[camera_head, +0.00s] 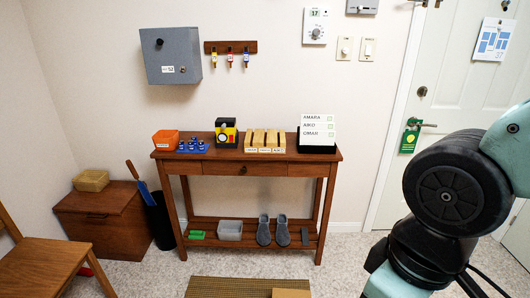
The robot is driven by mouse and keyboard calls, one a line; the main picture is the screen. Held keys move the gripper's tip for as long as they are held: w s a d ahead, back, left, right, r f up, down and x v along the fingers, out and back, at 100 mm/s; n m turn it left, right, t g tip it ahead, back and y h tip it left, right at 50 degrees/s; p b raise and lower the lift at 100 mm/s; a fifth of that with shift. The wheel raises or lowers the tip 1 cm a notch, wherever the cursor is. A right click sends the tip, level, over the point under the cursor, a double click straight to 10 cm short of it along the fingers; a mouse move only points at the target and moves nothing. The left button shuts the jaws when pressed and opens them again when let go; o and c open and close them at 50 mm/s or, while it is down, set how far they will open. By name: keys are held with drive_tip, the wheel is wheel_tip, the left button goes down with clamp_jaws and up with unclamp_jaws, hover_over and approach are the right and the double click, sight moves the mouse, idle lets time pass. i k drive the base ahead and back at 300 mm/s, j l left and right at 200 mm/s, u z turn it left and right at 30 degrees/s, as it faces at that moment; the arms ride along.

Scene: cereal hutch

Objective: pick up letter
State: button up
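White letter-like cards (320,128) stand one behind another in a black holder (317,150) at the right end of a brown console table (215,153). Their names seem to read AMARA, AIKO and OMAR from back to front. The lower part of the front card is hidden by the holder. I cannot tell which one the task means by letter. My arm shows at the right edge, but my gripper is out of the picture.
On the table stand an orange box (166,140), blue items (192,146), a black-and-yellow box (226,132) and wooden labelled slots (265,140). Grey slippers (272,231) sit on the lower shelf. A chair (45,265) and mat (235,287) are in front.

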sight(307, 137)
drive_tip(key=i+l+u, duration=0.1)
drive_tip(key=u, duration=0.4)
drive_tip(key=i+l+u, duration=0.1)
drive_tip(key=u, duration=0.4)
drive_tip(key=i+l+u, duration=0.1)
drive_tip(key=l+u, duration=0.15)
drive_tip(key=u, duration=0.25)
drive_tip(key=i+l+u, duration=0.1)
drive_tip(key=l+u, duration=0.3)
drive_tip(key=l, duration=0.95)
drive_tip(key=k+l+u, duration=0.1)
drive_tip(key=l+u, duration=0.25)
drive_tip(key=l, duration=1.8)
